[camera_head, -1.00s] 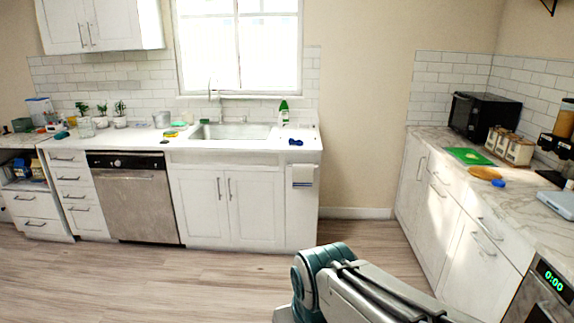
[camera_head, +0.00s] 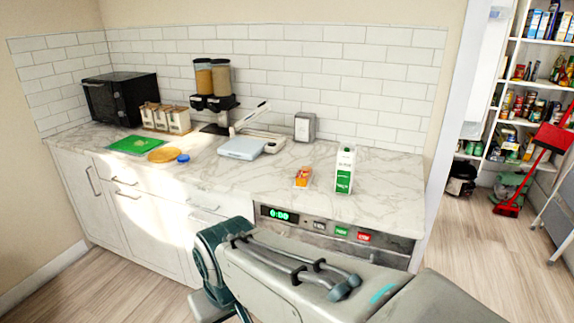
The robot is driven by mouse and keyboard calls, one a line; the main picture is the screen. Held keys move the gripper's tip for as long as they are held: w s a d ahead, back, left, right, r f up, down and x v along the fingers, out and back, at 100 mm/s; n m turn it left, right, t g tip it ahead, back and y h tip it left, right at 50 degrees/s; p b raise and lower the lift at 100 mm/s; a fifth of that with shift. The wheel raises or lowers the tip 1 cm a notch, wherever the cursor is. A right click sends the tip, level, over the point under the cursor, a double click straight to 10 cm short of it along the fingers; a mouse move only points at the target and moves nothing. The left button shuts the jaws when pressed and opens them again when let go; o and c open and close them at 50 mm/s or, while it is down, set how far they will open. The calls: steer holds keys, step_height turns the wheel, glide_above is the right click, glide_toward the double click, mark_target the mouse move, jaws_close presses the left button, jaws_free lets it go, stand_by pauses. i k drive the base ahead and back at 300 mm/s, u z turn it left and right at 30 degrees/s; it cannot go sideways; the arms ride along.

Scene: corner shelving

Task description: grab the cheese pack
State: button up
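A small orange pack (camera_head: 302,177) stands on the marble counter (camera_head: 260,180), left of a green-and-white carton (camera_head: 345,170). It may be the cheese pack, but its label is too small to read. My arm crosses the bottom of the view, in front of the counter. My gripper is not in view, so I cannot tell its state or what it holds.
Pantry shelves (camera_head: 545,45) and a red broom (camera_head: 507,208) are at right. Floor is free at left.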

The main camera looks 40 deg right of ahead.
mark_target(303, 178)
steer(key=z, duration=0.8)
steer(key=i, duration=1.5)
steer(key=z, duration=0.4)
